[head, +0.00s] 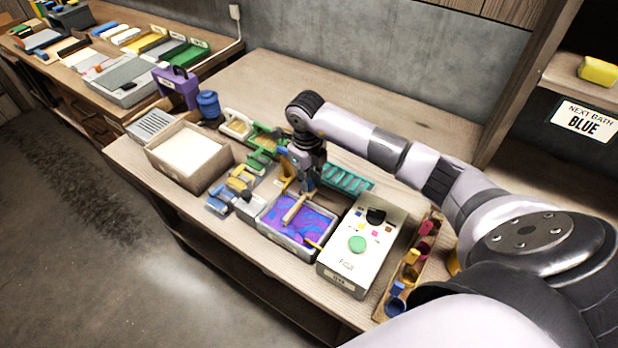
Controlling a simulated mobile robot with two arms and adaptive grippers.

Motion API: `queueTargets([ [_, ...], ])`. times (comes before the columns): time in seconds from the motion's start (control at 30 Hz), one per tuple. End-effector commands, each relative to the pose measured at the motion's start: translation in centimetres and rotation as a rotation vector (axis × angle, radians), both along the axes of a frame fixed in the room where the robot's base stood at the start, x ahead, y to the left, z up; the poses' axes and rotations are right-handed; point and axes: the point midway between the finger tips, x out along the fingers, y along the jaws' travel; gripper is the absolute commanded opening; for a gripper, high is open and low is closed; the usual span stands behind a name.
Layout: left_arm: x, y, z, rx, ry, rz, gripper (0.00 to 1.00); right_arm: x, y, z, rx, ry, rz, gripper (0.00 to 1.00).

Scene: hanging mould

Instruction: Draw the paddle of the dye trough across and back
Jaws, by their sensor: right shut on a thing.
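The dye trough (281,240) is a pale rectangular tray near the front edge of the bench, filled with swirled purple, blue and pink dye. The wooden paddle (293,209) lies slanted over the back-left part of the dye. My right gripper (304,188) points down above the back of the trough and is shut on the paddle. Its fingers and the exact grip are small and partly hidden by the wrist. I cannot tell how deep the paddle sits in the dye. My left gripper is not in view.
A cream box with a green button (357,244) stands close to the trough's right. A teal rack (347,178) lies behind it. Blue and yellow tools (235,193) and an open box (188,158) stand to the left. The bench's back is clear.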

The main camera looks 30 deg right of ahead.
Motion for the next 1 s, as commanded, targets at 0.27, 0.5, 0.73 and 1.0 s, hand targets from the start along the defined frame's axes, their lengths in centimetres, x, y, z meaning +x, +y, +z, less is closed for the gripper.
queueTargets([
  [0.27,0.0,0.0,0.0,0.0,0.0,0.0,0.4,0.0,-0.1,0.1,-0.001,-0.001,-0.001,0.0],
  [0.5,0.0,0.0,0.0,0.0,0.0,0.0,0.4,0.0,-0.1,0.1,-0.002,-0.001,-0.001,0.0],
  [0.73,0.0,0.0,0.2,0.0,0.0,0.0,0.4,-0.7,-0.6,0.1,-0.005,-0.002,-0.002,0.0],
  [1.0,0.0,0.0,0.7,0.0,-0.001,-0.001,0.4,-6.3,-3.0,0.0,-0.008,0.001,-0.002,0.0],
])
